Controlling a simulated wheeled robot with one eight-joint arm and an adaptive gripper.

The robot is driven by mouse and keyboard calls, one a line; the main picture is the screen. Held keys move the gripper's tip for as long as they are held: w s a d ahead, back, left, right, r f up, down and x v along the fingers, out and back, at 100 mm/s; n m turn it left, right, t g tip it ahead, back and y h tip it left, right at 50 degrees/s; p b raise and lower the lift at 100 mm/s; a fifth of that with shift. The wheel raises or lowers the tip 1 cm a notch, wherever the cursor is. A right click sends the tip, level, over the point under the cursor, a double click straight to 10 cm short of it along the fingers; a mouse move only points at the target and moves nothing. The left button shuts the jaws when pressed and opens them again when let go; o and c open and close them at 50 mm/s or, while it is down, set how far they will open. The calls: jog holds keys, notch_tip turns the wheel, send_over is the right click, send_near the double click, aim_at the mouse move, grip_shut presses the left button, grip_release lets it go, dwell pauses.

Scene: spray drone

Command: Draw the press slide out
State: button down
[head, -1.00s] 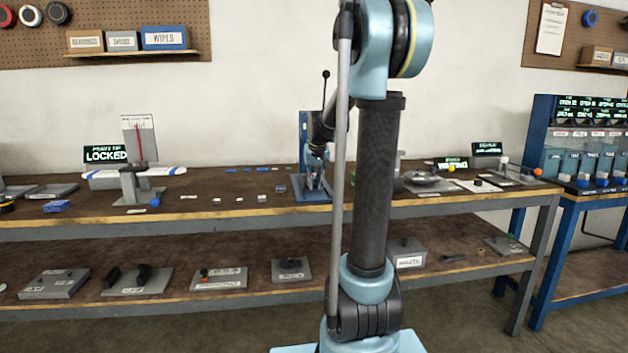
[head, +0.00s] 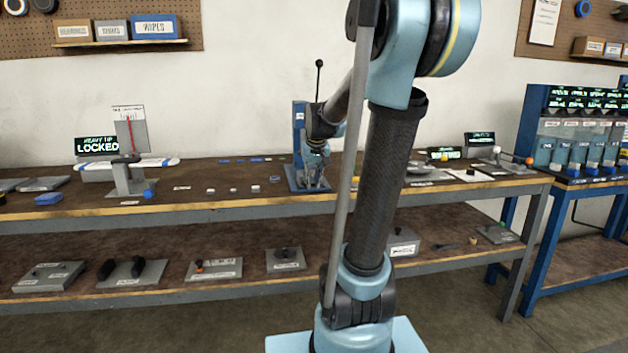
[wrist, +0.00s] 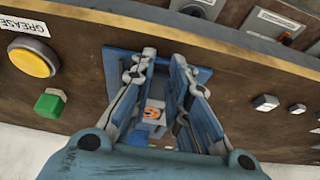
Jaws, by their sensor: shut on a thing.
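The blue press (head: 298,140) stands on the workbench with its dark ball-topped lever upright behind my arm. My gripper (head: 316,182) is low at the front of the press, over its blue base. In the wrist view, my gripper (wrist: 160,78) has its two blue fingers on either side of a small grey part at the press. It is shut on this part, which I take to be the press slide. A light block with an orange ring mark (wrist: 153,115) shows between the fingers. The fingers hide most of the slide, so how far out it stands is unclear.
Small pieces lie on the bench (head: 230,205) left of the press. A balance stand (head: 128,172) with a "LOCKED" display is farther left. In the wrist view, a yellow round button (wrist: 34,58) and a green block (wrist: 49,104) are at the left.

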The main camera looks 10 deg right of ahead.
jog(key=shift+s+d+f, duration=0.1)
jog(key=shift+s+f, duration=0.15)
jog(key=shift+s, duration=0.05)
jog(key=c, duration=1.6)
grip_release()
jog(key=shift+o, duration=0.2)
jog(key=shift+r, duration=0.1)
